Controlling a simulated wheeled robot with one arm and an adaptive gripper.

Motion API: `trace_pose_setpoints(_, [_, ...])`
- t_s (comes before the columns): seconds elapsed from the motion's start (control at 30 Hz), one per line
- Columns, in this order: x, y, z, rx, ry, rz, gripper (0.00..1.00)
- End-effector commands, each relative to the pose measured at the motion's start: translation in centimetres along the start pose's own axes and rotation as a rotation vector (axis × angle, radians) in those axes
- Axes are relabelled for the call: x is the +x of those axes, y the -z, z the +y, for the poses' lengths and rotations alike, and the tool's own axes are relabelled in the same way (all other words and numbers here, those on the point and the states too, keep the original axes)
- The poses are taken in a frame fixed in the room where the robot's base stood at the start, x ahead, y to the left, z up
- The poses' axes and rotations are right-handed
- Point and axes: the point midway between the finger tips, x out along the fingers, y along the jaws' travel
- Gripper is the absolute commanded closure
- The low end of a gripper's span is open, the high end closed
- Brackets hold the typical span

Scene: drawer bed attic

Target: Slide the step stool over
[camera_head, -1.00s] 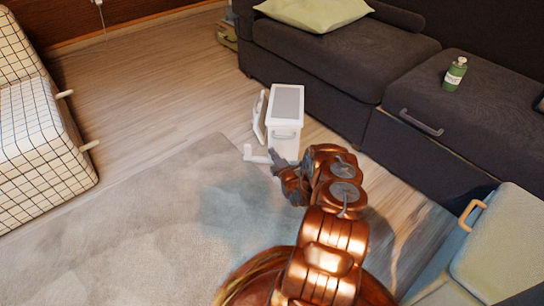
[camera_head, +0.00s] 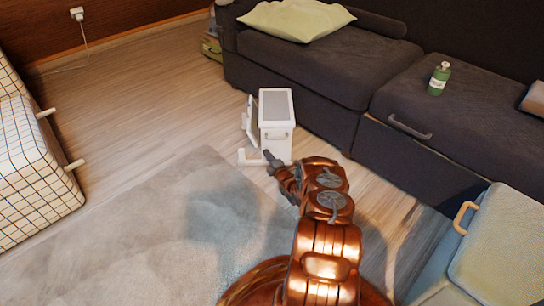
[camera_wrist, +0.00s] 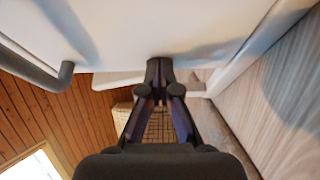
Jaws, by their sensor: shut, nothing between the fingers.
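The step stool (camera_head: 276,105) is white with a grey top panel and a small handle on its near face. It stands upright on the wood floor in front of the dark sofa, with white side parts at its left. My gripper (camera_head: 267,155) is low at the stool's near lower side; I cannot tell whether it touches. In the wrist view the gripper (camera_wrist: 161,72) is shut and empty, close to a white surface (camera_wrist: 140,25) with a grey bar at its left. My arm hides the floor to the right of the gripper.
The dark sofa (camera_head: 300,62) stands close behind and right of the stool. A grey rug (camera_head: 130,215) lies in front. A checked bed or seat (camera_head: 35,170) is at left. Wood floor left of the stool is clear.

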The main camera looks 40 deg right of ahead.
Motion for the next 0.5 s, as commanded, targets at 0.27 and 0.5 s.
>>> trace_pose_setpoints(0.27, [-0.06, -0.64, 0.12, -0.001, -0.001, -0.011, 1.0])
trace_pose_setpoints(0.5, [-0.71, 0.3, 0.3, 0.001, 0.003, -0.009, 1.0])
